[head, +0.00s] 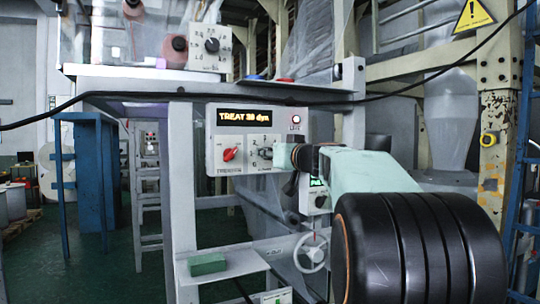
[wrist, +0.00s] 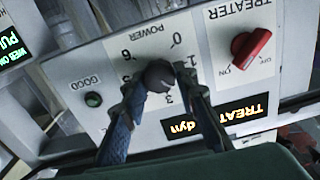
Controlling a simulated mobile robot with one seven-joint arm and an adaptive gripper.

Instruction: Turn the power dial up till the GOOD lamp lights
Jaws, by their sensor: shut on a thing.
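The dark round power dial (wrist: 160,73) sits on the grey treater panel (head: 215,166), with numbers around it. My gripper (wrist: 159,80) is shut on the dial, one finger on each side. In the head view my gripper (head: 272,153) reaches the panel from the right and partly hides the dial. The GOOD lamp (wrist: 93,99) is dark green and looks unlit. The amber display (head: 243,116) shows TREAT and a dyn value that looks like 38. The dial's exact setting is hidden by the fingers.
Another dial (head: 212,45) is above on a separate plate. A handwheel (head: 311,252) and green block (head: 207,264) are below.

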